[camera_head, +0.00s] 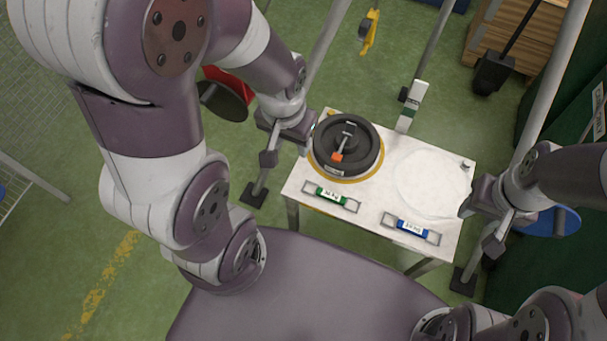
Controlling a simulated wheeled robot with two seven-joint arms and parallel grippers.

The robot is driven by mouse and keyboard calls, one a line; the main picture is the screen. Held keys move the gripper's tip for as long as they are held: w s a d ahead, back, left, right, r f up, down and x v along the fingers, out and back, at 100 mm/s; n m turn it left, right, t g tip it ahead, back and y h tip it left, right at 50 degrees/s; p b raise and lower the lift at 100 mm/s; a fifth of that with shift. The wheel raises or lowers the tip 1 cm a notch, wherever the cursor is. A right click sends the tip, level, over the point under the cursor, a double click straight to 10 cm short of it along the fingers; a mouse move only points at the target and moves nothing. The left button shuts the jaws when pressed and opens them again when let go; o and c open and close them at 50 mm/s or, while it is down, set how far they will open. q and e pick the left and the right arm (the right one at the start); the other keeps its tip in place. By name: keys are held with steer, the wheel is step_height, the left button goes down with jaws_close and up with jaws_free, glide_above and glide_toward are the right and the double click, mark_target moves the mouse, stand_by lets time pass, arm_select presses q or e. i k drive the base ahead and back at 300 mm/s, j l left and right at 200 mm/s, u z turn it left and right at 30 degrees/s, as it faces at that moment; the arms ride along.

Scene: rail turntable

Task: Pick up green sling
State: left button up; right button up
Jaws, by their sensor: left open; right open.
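The green sling (331,196) lies flat at the front left of the white table (366,208), with a loop at each end and a white label in its middle. My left gripper (283,150) is at the table's left edge, above and left of the sling, apart from it. It is open and looks empty. My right gripper (483,222) is at the table's right edge, far from the green sling and near the blue sling (412,228). It is open; its fingertips are partly hard to make out.
A black wheel-like part (366,160) with an orange-tipped lever (337,157) sits on a yellow ring at the back left of the table. A pale round disc (432,182) lies at the right. A yellow hook (369,32) hangs behind. Grey posts stand around the table.

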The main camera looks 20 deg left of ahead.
mark_target(331, 196)
steer(key=u, duration=0.5)
steer(key=l, duration=0.15)
steer(key=l+u, duration=0.15)
steer(key=u, duration=0.3)
steer(key=l+u, duration=0.2)
steer(key=u, duration=0.2)
steer(key=l+u, duration=0.2)
steer(key=u, duration=0.25)
steer(key=l+u, duration=0.2)
steer(key=u, duration=0.25)
